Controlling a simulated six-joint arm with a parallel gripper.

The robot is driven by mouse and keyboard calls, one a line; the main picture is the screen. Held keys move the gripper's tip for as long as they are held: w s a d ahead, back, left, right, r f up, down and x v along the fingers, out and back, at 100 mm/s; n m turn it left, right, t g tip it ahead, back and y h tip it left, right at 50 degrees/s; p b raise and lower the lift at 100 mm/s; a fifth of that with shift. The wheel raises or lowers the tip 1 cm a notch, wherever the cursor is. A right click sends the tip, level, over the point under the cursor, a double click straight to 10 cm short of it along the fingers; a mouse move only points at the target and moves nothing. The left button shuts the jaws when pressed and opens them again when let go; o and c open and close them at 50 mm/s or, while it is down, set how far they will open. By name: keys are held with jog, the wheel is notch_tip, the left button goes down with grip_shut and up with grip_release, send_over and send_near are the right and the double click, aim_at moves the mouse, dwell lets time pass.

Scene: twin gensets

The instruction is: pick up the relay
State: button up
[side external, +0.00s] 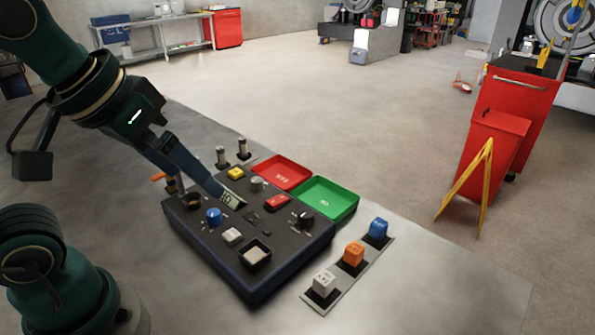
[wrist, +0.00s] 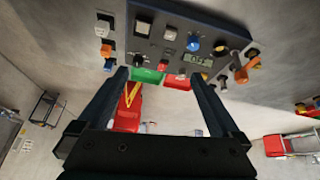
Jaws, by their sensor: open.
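I cannot tell for sure which part is the relay. Three small blocks stand in a row on a grey strip (side external: 342,285) right of the control panel (side external: 280,262): a white block (side external: 323,284), an orange block (side external: 353,253) and a blue block (side external: 378,228). In the wrist view, the white block (wrist: 102,29), orange block (wrist: 106,50) and blue block (wrist: 109,64) show at upper left. My gripper (wrist: 163,82) is open, with nothing between its fingers. In the side view, its fingers reach over the panel's left part, away from the blocks.
The panel carries a blue knob (side external: 214,217), a yellow button (side external: 235,173), a black selector (side external: 303,219) and a display. A red tray (side external: 283,172) and green tray (side external: 328,198) lie behind it. Upright posts (side external: 242,149) stand at its back left. The table's front right is clear.

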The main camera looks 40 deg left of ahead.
jog(key=shift+m, duration=0.7)
jog(key=f, duration=0.1)
jog(key=s+f, duration=0.1)
jog(key=f, duration=0.1)
jog(key=s+f, duration=0.1)
jog(key=shift+s+d+f, duration=0.1)
jog(key=shift+s+f, duration=0.05)
jog(key=shift+f, duration=0.15)
jog(key=shift+c, duration=0.6)
jog(key=shift+d, duration=0.1)
jog(key=c, duration=0.4)
jog(key=shift+o, duration=0.2)
jog(key=shift+w+r+m, duration=0.1)
jog(key=shift+w+m, duration=0.1)
jog(key=shift+m, duration=0.1)
